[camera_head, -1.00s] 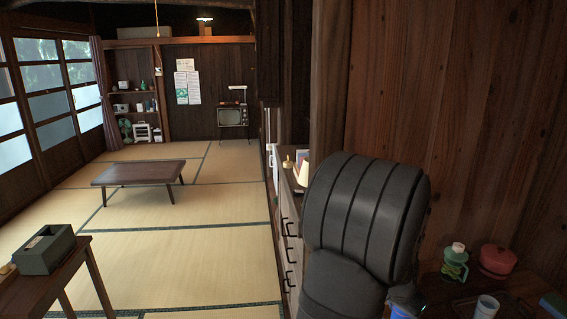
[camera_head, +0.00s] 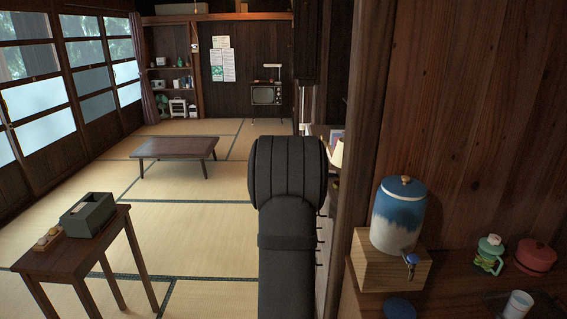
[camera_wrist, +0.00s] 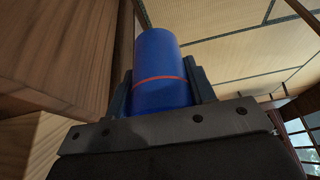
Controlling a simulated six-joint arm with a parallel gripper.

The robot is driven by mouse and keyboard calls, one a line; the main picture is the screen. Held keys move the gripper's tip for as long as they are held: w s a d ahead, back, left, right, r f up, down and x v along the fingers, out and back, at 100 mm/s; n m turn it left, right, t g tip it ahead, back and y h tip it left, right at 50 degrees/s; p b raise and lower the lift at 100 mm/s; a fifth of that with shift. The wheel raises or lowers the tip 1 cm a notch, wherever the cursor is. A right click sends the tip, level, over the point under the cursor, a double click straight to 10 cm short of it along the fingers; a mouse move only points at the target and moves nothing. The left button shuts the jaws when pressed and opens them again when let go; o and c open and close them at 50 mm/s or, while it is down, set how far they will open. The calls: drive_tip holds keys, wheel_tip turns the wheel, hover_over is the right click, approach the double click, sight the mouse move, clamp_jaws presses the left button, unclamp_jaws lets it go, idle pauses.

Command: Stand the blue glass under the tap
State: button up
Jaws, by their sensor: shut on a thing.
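The blue glass (camera_wrist: 160,62), with a thin red band, is between the fingers of my gripper (camera_wrist: 160,84) in the wrist view. The gripper is shut on it. I cannot make out the glass or the gripper in the head view, where my dark arm rises in the middle. The tap (camera_head: 411,260) is on the front of a blue-and-white dispenser (camera_head: 399,215) on a wooden stand (camera_head: 388,272). A flat blue disc (camera_head: 400,308) lies on the counter in front of the stand, below the tap.
A green jug (camera_head: 488,256), a red pot (camera_head: 536,256) and a pale cup (camera_head: 518,304) stand right of the dispenser. A wooden surface (camera_wrist: 60,50) is close on the left in the wrist view. A small table with a grey box (camera_head: 88,214) stands at left.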

drive_tip(key=shift+a+f, duration=0.2)
drive_tip(key=shift+a, duration=0.5)
drive_tip(key=shift+r, duration=0.1)
